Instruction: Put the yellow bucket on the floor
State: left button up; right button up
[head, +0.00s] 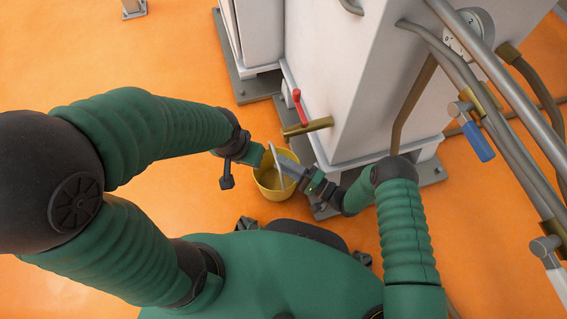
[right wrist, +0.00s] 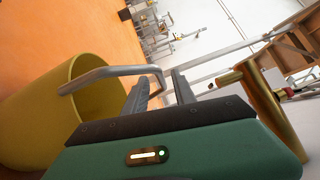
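The yellow bucket (head: 268,187) is in the middle of the head view, beside the white machine and close to the brass spout. Its grey handle (head: 274,163) stands up above the rim. In the right wrist view the bucket (right wrist: 35,115) is at the left, with its handle (right wrist: 100,74) reaching to my fingers. My right gripper (head: 290,168) is at the handle. Its fingers (right wrist: 160,88) stand apart, with the handle between them. My left gripper (head: 257,156) is at the bucket's left rim; its fingers are hidden. I cannot tell whether the bucket touches the floor.
The white machine (head: 335,70) stands on a grey base behind the bucket. A red-handled valve (head: 298,98) with a brass spout (head: 308,127) sticks out of it. Pipes and a blue-handled valve (head: 478,141) are at the right. Orange floor (head: 180,60) is clear at the left.

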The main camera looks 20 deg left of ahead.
jog(key=r+p+v, duration=0.1)
jog(key=p+v, duration=0.4)
jog(key=v, duration=0.7)
jog(key=shift+f, duration=0.25)
